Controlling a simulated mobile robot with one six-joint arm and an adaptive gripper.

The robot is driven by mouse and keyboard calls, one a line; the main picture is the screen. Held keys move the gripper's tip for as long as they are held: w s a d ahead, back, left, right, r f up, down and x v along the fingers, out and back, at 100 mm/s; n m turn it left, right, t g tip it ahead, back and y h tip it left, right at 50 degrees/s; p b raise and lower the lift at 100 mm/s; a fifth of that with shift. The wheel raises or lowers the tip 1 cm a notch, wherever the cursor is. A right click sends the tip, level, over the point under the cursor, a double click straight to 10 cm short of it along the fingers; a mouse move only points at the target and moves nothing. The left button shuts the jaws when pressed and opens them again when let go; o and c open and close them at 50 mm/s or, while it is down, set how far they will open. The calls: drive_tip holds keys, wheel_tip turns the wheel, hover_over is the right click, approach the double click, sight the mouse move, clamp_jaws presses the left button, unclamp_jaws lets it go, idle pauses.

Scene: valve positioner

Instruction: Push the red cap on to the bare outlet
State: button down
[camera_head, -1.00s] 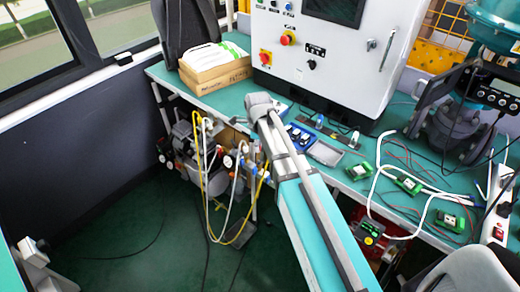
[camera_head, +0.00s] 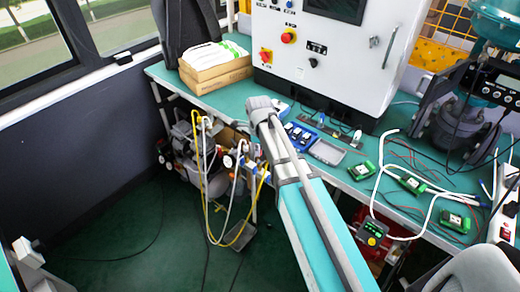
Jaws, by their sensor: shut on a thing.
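My teal and grey arm reaches from the bottom of the picture up to the bench's front edge. Its grey far joint covers part of the edge. My gripper does not show; it is hidden behind the arm or too small to pick out. Below the bench edge, left of my arm, is a cluster of valve fittings (camera_head: 239,161) with round gauges and yellow and white hoses. I cannot make out the red cap or the bare outlet there.
The green bench (camera_head: 225,101) carries a cardboard box (camera_head: 215,73), a white control cabinet (camera_head: 340,62), a blue tray (camera_head: 299,136), a grey tray (camera_head: 327,152) and green circuit boards (camera_head: 411,185). A compressor (camera_head: 183,148) stands beneath. The dark green floor (camera_head: 130,235) at left is mostly clear.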

sight(259, 162)
drive_tip(key=shift+f+b, duration=1.15)
drive_tip(key=shift+f, duration=0.3)
drive_tip(key=shift+f+b, duration=0.8)
drive_tip(key=shift+b, duration=0.05)
idle(2.0)
drive_tip(key=c, duration=0.5)
unclamp_jaws()
drive_tip(key=shift+c, duration=0.2)
drive_tip(key=shift+r, duration=0.15)
